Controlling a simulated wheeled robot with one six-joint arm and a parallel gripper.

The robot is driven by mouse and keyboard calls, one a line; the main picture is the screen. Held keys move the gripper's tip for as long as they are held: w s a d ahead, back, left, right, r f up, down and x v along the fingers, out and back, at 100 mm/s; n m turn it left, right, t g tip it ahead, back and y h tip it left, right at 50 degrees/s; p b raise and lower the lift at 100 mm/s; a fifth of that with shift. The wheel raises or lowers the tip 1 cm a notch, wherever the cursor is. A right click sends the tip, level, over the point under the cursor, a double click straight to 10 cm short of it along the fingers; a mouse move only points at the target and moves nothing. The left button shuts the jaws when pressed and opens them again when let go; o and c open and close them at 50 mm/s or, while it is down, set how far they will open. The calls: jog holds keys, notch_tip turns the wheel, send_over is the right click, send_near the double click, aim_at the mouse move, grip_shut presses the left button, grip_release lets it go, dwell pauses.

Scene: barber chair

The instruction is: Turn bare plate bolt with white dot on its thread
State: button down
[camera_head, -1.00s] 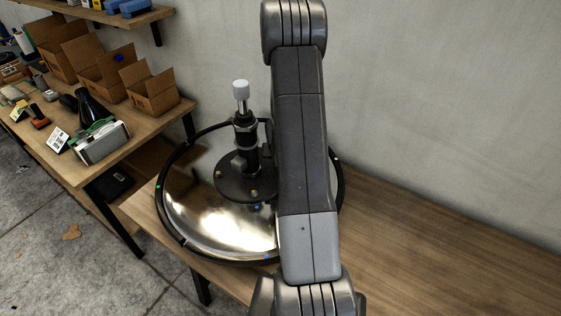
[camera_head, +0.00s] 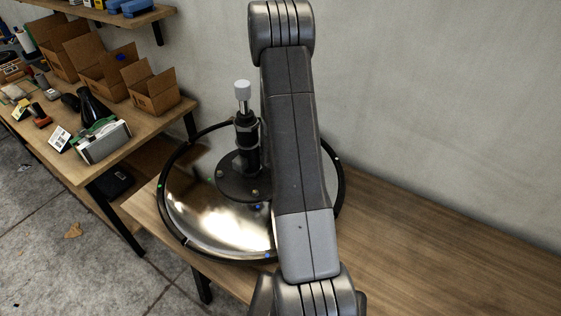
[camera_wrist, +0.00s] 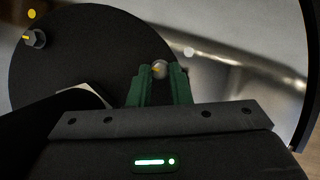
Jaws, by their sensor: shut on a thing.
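The round black plate (camera_wrist: 75,65) lies on the shiny chrome base. In the wrist view my gripper's green fingers (camera_wrist: 160,85) are shut on a small plate bolt (camera_wrist: 159,68) at the plate's right edge. Its rounded metal top shows between the fingertips, with an orange-yellow mark. A white dot (camera_wrist: 188,51) lies on the chrome just beside it. Another plate bolt (camera_wrist: 36,38), with a hex nut, stands at the upper left near a yellow dot (camera_wrist: 33,14). In the head view the plate (camera_head: 237,185) shows, but my arm hides my gripper and the held bolt.
A dark upright column (camera_head: 246,135) with a light cap rises from the plate. The chrome base (camera_head: 190,195) has a black ring rim and rests on a wooden table (camera_head: 440,235), clear at right. A side bench at left carries open cardboard boxes (camera_head: 153,90) and tools.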

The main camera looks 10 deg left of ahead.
jog(key=c, duration=1.3)
grip_release()
jog(key=shift+c, duration=0.2)
jog(key=p+v, duration=0.6)
jog(key=v, duration=0.8)
jog(key=shift+f, duration=0.15)
jog(key=b+x, duration=0.6)
jog(key=x, duration=0.7)
jog(key=shift+w+f, duration=0.25)
jog(key=shift+f, duration=0.05)
jog(key=shift+r, duration=0.15)
